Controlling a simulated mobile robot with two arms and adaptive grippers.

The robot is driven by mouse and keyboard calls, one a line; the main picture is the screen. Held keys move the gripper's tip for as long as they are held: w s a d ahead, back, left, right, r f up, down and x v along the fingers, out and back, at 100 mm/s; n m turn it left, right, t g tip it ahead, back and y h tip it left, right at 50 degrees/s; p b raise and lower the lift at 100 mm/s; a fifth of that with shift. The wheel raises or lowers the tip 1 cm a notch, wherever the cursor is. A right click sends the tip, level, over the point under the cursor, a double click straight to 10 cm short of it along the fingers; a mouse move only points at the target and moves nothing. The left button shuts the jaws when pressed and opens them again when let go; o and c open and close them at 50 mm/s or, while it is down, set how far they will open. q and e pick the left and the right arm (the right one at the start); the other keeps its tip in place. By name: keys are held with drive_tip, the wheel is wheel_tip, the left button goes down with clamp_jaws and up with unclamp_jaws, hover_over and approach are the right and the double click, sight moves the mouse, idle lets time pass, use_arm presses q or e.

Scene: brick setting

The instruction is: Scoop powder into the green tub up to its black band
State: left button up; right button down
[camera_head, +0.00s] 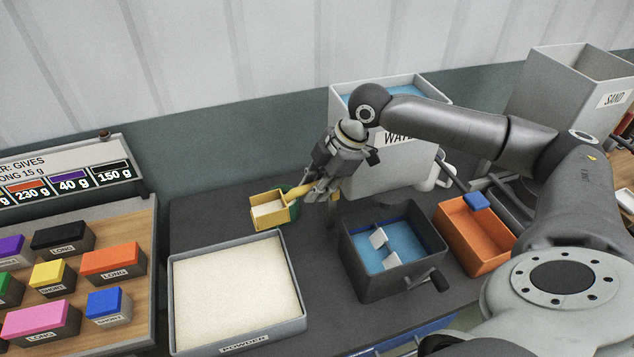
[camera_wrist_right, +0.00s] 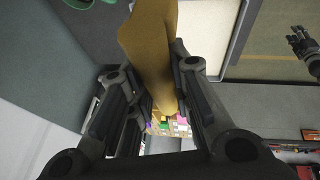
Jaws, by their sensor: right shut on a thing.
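My right gripper (camera_head: 318,186) is shut on the handle of a yellow scoop (camera_head: 256,222), held behind the powder tray. The scoop holds pale powder (camera_head: 268,208). In the right wrist view the scoop's handle (camera_wrist_right: 150,45) runs between the fingers. The green tub (camera_head: 289,189) is mostly hidden behind the scoop and gripper; its black band and inside cannot be seen. A green rim (camera_wrist_right: 90,2) shows at the top of the wrist view. The grey tray labelled POWDER (camera_head: 174,300) is filled with pale powder. My left gripper (camera_wrist_right: 303,48) shows small in the wrist view; its jaws are unclear.
A dark crank box (camera_head: 375,283) with blue inside and an orange bin (camera_head: 470,262) stand right of the powder tray. A white bin (camera_head: 345,105) and a SAND bin (camera_head: 560,85) stand behind. Coloured blocks (camera_head: 62,240) lie on a board at left.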

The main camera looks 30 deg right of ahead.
drive_tip(key=shift+a+f+h+b, duration=0.95)
drive_tip(key=shift+f+b, duration=3.45)
drive_tip(key=shift+f, duration=4.5)
drive_tip(key=shift+g+h, duration=0.5)
drive_tip(key=shift+h, duration=0.35)
drive_tip(key=shift+w+a+r, duration=0.2)
drive_tip(key=shift+a+r, duration=0.2)
drive_tip(key=shift+a, duration=0.2)
drive_tip(key=shift+w+a+r, duration=0.25)
drive_tip(key=shift+a+r, duration=0.1)
drive_tip(key=shift+a, duration=0.3)
drive_tip(key=shift+w+a+r, duration=0.2)
drive_tip(key=shift+a+r, duration=0.2)
drive_tip(key=shift+a, duration=0.2)
